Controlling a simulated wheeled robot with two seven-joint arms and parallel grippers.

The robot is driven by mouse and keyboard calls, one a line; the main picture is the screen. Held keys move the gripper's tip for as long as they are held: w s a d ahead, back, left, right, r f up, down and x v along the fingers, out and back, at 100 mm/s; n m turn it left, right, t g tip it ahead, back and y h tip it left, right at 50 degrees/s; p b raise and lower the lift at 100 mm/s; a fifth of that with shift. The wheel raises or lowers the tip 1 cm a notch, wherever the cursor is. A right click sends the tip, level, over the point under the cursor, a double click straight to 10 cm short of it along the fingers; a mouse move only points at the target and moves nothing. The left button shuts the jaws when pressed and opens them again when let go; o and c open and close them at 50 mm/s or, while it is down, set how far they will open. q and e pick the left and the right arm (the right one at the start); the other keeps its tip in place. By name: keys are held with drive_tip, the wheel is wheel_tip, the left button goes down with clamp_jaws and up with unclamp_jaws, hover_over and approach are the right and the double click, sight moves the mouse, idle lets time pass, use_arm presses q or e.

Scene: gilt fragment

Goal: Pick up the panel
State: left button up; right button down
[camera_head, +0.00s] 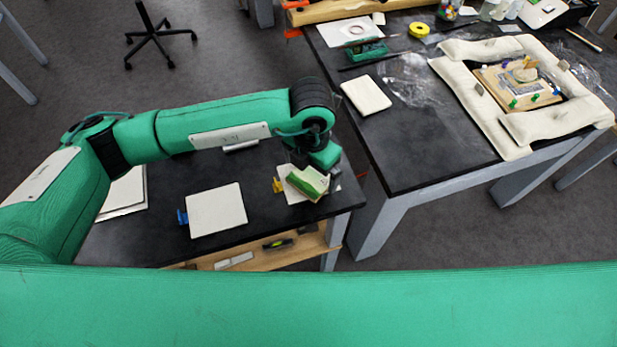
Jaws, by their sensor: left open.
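A flat wooden panel (497,88) with a pale piece and several coloured pegs or clips on it lies on the right dark table, framed by cream padded cushions (468,105). My left arm reaches in from the left over the near dark table. My left gripper (309,183) points down over a small pale pad (287,192) with a yellow clip, far to the left of the wooden panel. The gripper is open; whether it touches the pad is hard to tell. My right gripper is out of view.
A white pad (216,210) with a blue clip lies on the near table (160,232). Another pale block (366,95) lies on the right table (420,150). A yellow tape roll (419,30) and jars stand at the back. A gap separates the tables.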

sight(308, 183)
use_arm(q)
drive_tip(key=shift+f, duration=1.4)
drive_tip(key=c, duration=1)
drive_tip(key=shift+r, duration=0.15)
drive_tip(key=shift+c, duration=0.2)
